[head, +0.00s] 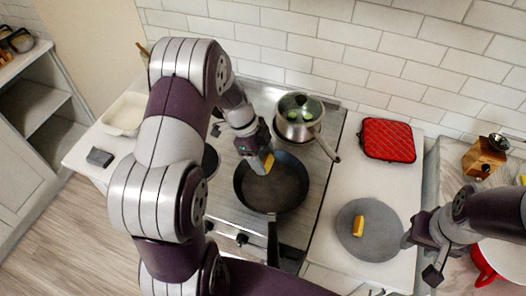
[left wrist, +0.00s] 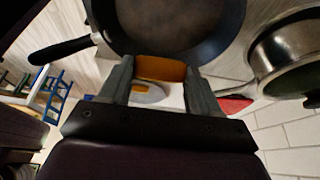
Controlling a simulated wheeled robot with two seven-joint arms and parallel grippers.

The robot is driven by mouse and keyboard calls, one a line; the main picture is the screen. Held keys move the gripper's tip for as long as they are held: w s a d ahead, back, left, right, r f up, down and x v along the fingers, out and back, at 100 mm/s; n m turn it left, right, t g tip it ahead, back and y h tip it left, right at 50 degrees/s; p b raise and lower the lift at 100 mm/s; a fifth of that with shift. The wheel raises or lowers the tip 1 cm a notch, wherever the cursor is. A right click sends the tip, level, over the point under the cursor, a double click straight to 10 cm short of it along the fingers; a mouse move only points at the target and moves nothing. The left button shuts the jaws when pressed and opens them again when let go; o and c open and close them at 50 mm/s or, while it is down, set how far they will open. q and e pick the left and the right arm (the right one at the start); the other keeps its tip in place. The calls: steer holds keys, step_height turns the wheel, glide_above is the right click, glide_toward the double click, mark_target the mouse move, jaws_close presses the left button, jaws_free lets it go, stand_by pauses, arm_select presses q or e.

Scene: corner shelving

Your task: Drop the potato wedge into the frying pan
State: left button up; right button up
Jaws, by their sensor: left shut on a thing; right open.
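My left gripper (head: 264,166) is shut on a yellow-orange potato wedge (head: 269,163), above the upper part of the dark frying pan (head: 285,190) on the stove. In the left wrist view the wedge (left wrist: 160,68) sits between the two fingers (left wrist: 160,85), with the pan (left wrist: 180,25) close beyond it. Another yellow wedge (head: 358,226) lies on a round grey board (head: 385,240) on the right counter. My right gripper (head: 420,258) is open and empty just right of that board.
A lidded pot (head: 298,118) with green contents stands behind the pan. A red quilted pad (head: 388,140), a wooden grinder (head: 484,157) and a red-handled pot (head: 490,268) are to the right. A white dish (head: 124,114) is at the left.

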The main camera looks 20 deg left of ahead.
arm_select(q)
steer(key=f, duration=0.2)
steer(key=f+b, duration=0.1)
steer(key=f, duration=0.1)
steer(key=shift+w+a+f, duration=0.1)
steer(key=shift+a+f, duration=0.05)
steer(key=shift+a, duration=0.05)
steer(key=o, duration=0.8)
steer(key=shift+o, duration=1.4)
steer(key=shift+a, duration=0.1)
